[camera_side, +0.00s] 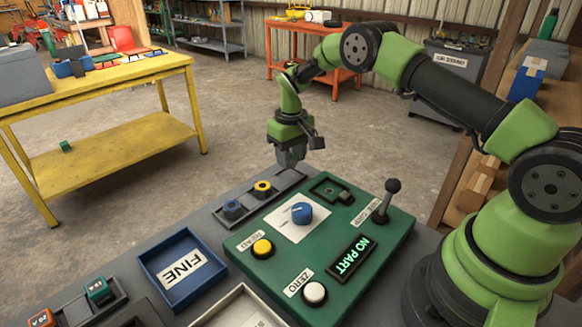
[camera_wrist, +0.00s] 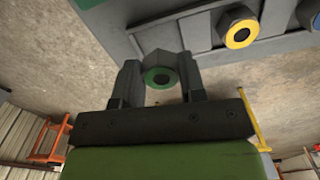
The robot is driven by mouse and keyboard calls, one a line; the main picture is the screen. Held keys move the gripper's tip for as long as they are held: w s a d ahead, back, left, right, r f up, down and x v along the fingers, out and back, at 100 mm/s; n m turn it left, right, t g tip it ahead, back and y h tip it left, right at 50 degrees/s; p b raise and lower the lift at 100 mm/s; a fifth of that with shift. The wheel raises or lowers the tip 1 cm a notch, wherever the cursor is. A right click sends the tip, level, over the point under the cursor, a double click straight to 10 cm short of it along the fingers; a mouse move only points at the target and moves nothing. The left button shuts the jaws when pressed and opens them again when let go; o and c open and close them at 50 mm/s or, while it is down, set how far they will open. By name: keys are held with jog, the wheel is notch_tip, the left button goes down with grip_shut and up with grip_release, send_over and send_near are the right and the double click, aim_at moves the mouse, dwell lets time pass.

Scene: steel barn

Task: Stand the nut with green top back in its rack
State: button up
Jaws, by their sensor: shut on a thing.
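The nut with the green top (camera_wrist: 158,76) is a dark hex nut with a green ring around its hole. It sits between the two fingers of my gripper (camera_wrist: 158,82) in the wrist view. In the side view my gripper (camera_side: 290,160) points down by the far right end of the grey rack (camera_side: 273,192), and the nut is hidden there. The rack holds a blue-topped nut (camera_side: 233,209) and a yellow-topped nut (camera_side: 263,188). The rack's end nearest my gripper shows no nut. The wrist view shows the nut overlapping the rack's edge; its height over it is unclear.
A green gauge box (camera_side: 330,222) with a blue knob, yellow and white buttons, a lever and a "NO PART" display stands beside the rack. A blue "FINE" tray (camera_side: 182,268) and a white-edged tray (camera_side: 240,308) lie nearer. Beyond the bench is open floor.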

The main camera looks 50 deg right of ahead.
jog(key=shift+f, duration=1.7)
jog(key=shift+f, duration=0.1)
jog(key=o, duration=1)
jog(key=shift+c, duration=0.2)
